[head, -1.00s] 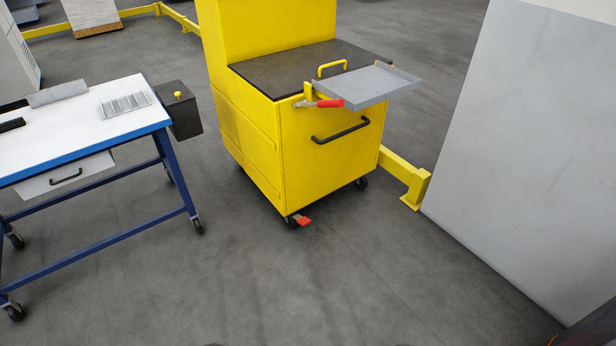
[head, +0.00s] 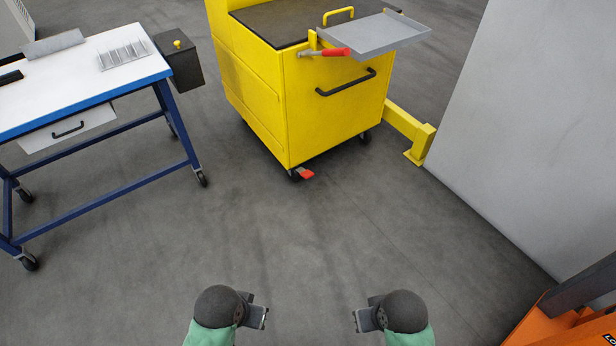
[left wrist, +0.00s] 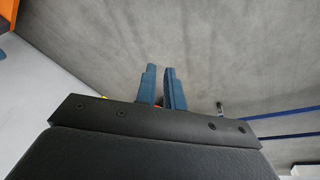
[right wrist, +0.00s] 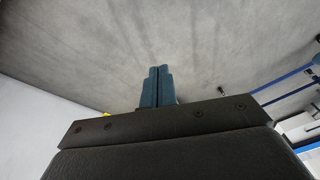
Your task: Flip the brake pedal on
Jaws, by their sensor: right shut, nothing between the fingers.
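The red brake pedal (head: 307,174) sits at the caster under the near corner of the yellow cart (head: 335,115), low over the floor in the head view. My left gripper (head: 263,317) and right gripper (head: 358,320) are at the bottom of the head view, apart from the cart and pedal. In the left wrist view the left fingers (left wrist: 163,88) stand slightly apart with nothing held; a speck of red shows at their base. In the right wrist view the right fingers (right wrist: 157,86) are together and empty.
A blue-framed wheeled table (head: 95,92) stands at left, with a dark box (head: 180,66) at its end. A grey tray (head: 375,36) and red-handled clamp (head: 325,52) are on the cart. A yellow rail (head: 405,125) and grey panel (head: 530,130) are right. Floor before the cart is clear.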

